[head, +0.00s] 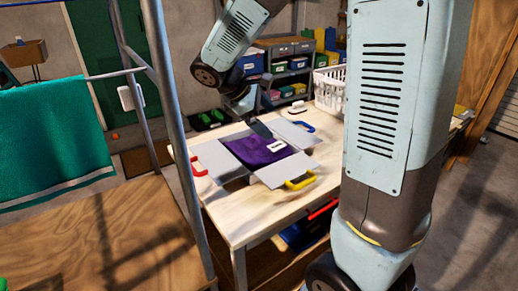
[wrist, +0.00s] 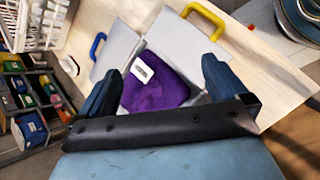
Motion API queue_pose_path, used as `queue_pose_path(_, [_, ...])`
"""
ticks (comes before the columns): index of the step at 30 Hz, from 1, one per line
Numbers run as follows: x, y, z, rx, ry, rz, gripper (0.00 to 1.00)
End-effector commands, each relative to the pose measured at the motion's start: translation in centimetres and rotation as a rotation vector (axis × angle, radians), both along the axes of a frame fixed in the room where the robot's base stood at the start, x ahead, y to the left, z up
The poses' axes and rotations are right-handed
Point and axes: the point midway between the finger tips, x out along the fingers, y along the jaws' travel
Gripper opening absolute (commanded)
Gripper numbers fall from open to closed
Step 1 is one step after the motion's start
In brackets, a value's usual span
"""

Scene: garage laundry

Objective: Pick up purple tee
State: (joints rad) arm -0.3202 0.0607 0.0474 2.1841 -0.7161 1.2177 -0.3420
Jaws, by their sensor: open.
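The purple tee (head: 256,151) lies folded flat on grey folding boards on the wooden table, with a small white label or block on it. It also shows in the wrist view (wrist: 158,92), between my two fingers. My gripper (head: 264,128) is above the tee's back edge in the head view. In the wrist view my gripper (wrist: 160,80) has its fingers wide apart, one on each side of the tee, with nothing held. I cannot tell how high the fingertips are above the cloth.
The boards have a red handle (head: 198,166), a yellow handle (head: 300,183) and a blue handle (head: 303,126). A white basket (head: 329,90) stands at the table's back right. A metal post (head: 178,130) and a green towel (head: 52,140) are at the left. Shelves with bins (head: 288,65) are behind.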

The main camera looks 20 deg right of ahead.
Motion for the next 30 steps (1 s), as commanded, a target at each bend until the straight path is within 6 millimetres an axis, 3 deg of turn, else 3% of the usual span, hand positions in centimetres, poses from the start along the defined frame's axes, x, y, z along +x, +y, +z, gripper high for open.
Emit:
queue_pose_path(9, [6.8,4.6,-5.4,-0.282,0.206,0.291,1.0])
queue_pose_path(18, [11.2,9.2,-10.3,-0.503,0.342,0.506,1.0])
queue_pose_path(25, [12.3,10.3,-11.7,-0.563,0.374,0.563,1.0])
queue_pose_path(30, [13.0,8.5,-12.6,-0.568,0.377,0.564,1.0])
